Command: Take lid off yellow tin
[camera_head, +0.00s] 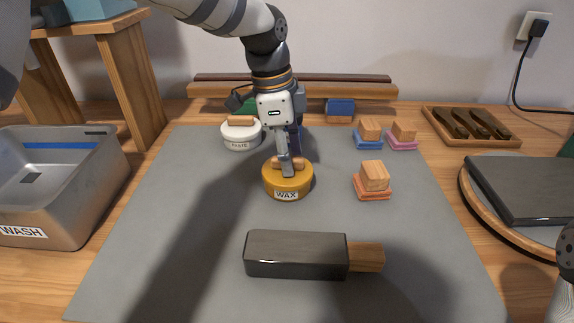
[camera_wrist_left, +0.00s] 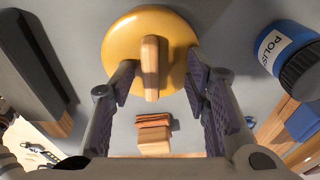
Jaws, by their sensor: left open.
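The yellow tin labelled WAX (camera_head: 287,187) stands upright on the grey mat, its lid on with a wooden bar handle (camera_wrist_left: 150,68) across the top. My left gripper (camera_head: 286,166) reaches down over the lid from behind. In the left wrist view its fingers (camera_wrist_left: 160,80) are open, one on each side of the handle, with a gap visible to both. The yellow lid (camera_wrist_left: 178,42) fills the space just beyond the fingertips. In the head view the fingers partly hide the handle. My right gripper is not in view.
A white tin (camera_head: 240,137) stands close behind left. A dark block with a wooden end (camera_head: 297,254) lies in front. Sanding blocks (camera_head: 373,178) sit to the right. A blue POLISH jar (camera_wrist_left: 288,48) shows in the wrist view. A metal WASH basin (camera_head: 60,185) is at left. The mat's front left is clear.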

